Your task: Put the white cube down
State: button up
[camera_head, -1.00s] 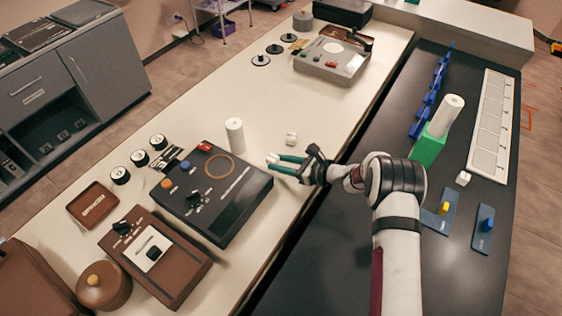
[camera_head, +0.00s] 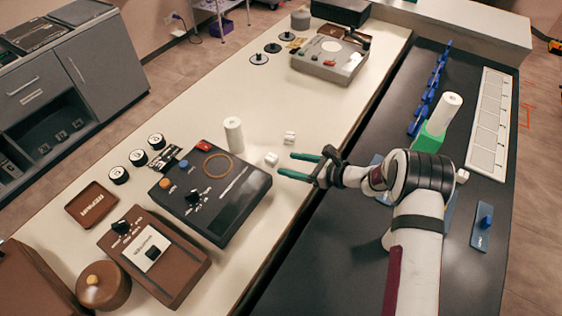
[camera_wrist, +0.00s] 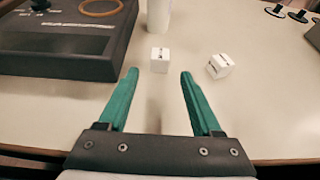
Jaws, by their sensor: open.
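A white cube (camera_head: 271,159) rests on the cream table beside the dark control box, just beyond my gripper's fingertips. It also shows in the wrist view (camera_wrist: 159,60), ahead of the gap between the fingers and apart from them. A second white cube (camera_head: 290,138) sits a little farther back; in the wrist view it is to the right (camera_wrist: 219,66). My gripper (camera_head: 294,166) is open and empty, its green fingers apart above the table. A third white cube (camera_head: 462,176) lies on the dark counter at the right, partly hidden by my arm.
A white cylinder (camera_head: 234,135) stands behind the dark control box (camera_head: 232,205). A green block (camera_head: 430,138) with a white cylinder (camera_head: 448,112) is on the dark counter, near a white slotted tray (camera_head: 490,125). The table's middle (camera_head: 315,105) is clear.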

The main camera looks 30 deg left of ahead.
jog(key=v, duration=0.7)
jog(key=shift+d+r, duration=0.1)
jog(key=shift+d, duration=0.1)
jog(key=shift+d+r, duration=0.1)
jog(key=shift+r, duration=0.05)
jog(key=s+d+r+n+g+h, duration=0.1)
jog(key=s+d+r+n+h, duration=0.1)
jog(key=s+d+r+n, duration=0.4)
jog(key=s+d+r+n+g+h, duration=0.15)
jog(key=s+d+r, duration=0.25)
jog(key=s+r, duration=0.45)
jog(key=s+d+n+t+h, duration=0.2)
jog(key=s+d+n+h, duration=0.3)
jog(key=s+d, duration=0.9)
jog(key=h, duration=0.3)
jog(key=shift+s+d+r, duration=0.3)
jog(key=shift+s+r, duration=0.05)
jog(key=shift+r, duration=0.05)
